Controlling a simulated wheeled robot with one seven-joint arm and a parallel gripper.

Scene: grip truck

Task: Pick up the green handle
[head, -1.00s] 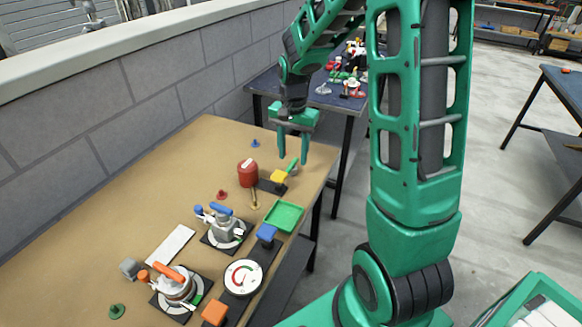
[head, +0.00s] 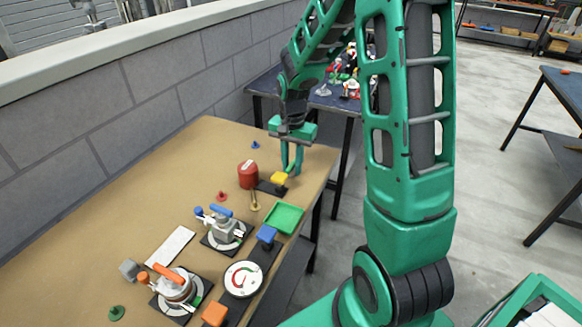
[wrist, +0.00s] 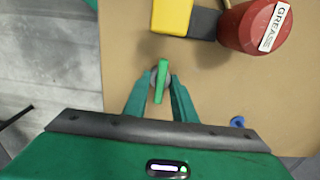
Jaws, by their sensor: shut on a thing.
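The green handle (wrist: 161,76) is a slim upright-looking bar on a round grey piece in the wrist view, near the far right corner of the tan table (head: 140,200). My gripper (head: 291,170) is down at that corner, with its two green fingers closed in on either side of the handle. It is shut on the handle. In the head view the fingers largely hide the handle. I cannot tell whether the handle is clear of the table top.
Beside the handle stand a yellow block (head: 279,178) and a red grease can (head: 248,174). A green tray (head: 284,217), a blue block (head: 266,234), a dial gauge (head: 243,279) and clamp-like fixtures (head: 222,226) lie nearer. A low grey wall (head: 110,110) borders the table.

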